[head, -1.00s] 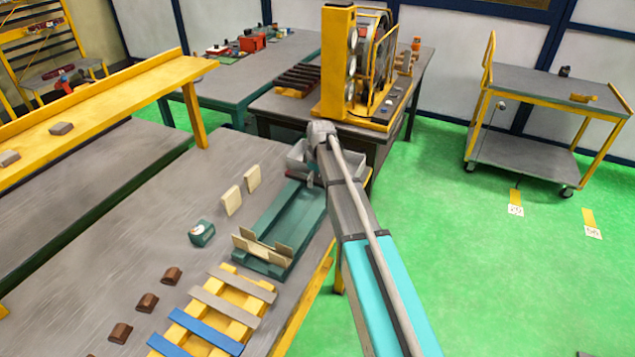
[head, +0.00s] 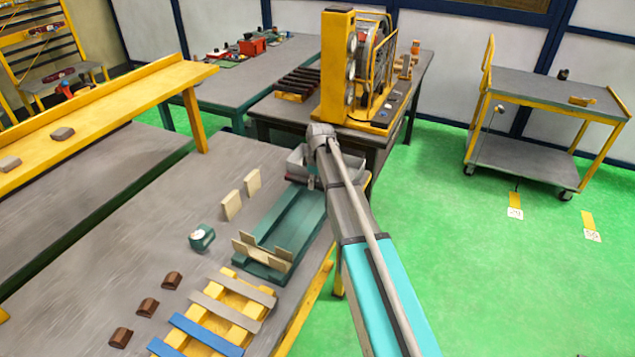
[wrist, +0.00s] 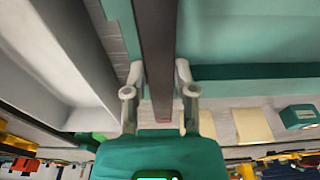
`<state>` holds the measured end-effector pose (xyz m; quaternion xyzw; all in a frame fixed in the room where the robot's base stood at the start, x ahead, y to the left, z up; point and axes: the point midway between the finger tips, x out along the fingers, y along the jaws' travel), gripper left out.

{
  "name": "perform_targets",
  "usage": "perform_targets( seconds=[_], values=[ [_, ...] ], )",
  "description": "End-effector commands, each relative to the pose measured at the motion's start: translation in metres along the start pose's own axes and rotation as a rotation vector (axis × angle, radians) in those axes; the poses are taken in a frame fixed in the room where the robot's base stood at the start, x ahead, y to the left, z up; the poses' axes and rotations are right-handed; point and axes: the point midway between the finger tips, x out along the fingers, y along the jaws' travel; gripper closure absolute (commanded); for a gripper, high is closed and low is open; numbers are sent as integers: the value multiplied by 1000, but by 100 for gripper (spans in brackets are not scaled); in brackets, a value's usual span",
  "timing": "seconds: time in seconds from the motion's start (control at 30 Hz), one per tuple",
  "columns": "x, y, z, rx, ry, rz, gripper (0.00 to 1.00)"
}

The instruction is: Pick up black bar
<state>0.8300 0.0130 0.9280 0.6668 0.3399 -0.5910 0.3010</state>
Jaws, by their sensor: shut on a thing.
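A long dark bar (wrist: 156,40), blackish with a reddish end, runs upright through the middle of the wrist view. My gripper (wrist: 160,75) has a finger on each side of it and is shut on it. In the head view my gripper (head: 312,180) is small and partly hidden by my arm, beside a grey bin and above the far end of a green fixture. The bar cannot be made out clearly in that view. I cannot tell whether the bar touches anything below.
The green fixture (head: 297,219) holds pale plates (head: 262,250) at its near end. The grey bin (head: 297,160) stands close to my gripper. A green device (head: 202,237), two pale blocks (head: 231,205) and slatted yellow rack (head: 228,295) share the table. Open floor lies right.

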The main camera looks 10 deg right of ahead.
Motion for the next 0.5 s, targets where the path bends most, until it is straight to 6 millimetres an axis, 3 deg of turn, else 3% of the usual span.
perform_targets(
  seconds=[0.3,0.5],
  values=[
    [-29,0,-4,0,0,0,100],
    [-53,-18,5,0,0,0,100]
  ],
)
